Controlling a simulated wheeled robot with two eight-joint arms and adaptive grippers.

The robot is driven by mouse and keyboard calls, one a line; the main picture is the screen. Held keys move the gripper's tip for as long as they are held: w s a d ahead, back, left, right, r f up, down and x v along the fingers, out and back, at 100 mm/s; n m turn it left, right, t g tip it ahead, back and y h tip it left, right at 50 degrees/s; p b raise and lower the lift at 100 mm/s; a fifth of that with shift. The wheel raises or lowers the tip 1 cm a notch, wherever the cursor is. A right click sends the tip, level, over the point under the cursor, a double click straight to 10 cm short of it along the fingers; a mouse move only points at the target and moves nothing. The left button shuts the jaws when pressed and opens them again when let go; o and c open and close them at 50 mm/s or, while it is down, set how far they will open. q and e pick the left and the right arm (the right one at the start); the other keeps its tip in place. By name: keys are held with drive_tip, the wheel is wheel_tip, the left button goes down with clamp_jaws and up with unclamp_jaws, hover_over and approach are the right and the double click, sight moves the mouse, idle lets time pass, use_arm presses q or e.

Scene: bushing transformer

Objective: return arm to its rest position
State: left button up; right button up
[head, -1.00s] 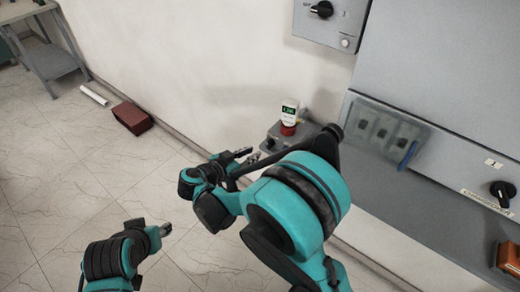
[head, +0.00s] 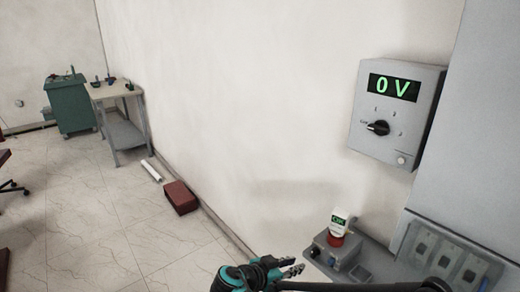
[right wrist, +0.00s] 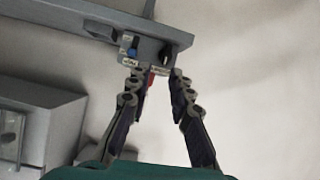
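My right gripper (head: 294,267) shows at the bottom of the head view, in front of the small grey control box (head: 322,250). Its teal and black arm is mostly cut off by the lower edge. In the right wrist view the two fingers of this gripper (right wrist: 157,76) stand apart with nothing held between them. A control box (right wrist: 150,48) with a blue knob and a black knob appears beyond the fingertips; I cannot tell whether they touch it. My left gripper is outside both current views.
A wall panel (head: 396,112) reads 0 V. A white-and-red device (head: 339,226) with a green display stands on the control box. A grey cabinet (head: 446,232) is at right. A dark red box (head: 181,198), a white roll (head: 151,170) and a side table (head: 118,93) are left; floor between is clear.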

drive_tip(key=s+d+n+y, duration=0.3)
drive_tip(key=s+n+y, duration=0.1)
drive_tip(key=s, duration=0.5)
drive_tip(key=s+d+n+y, duration=0.4)
drive_tip(key=s+n+y, duration=0.1)
drive_tip(key=s, duration=0.4)
drive_tip(key=shift+s+r+g+y, duration=0.2)
drive_tip(key=shift+r+g+y, duration=0.1)
drive_tip(key=shift+r, duration=0.1)
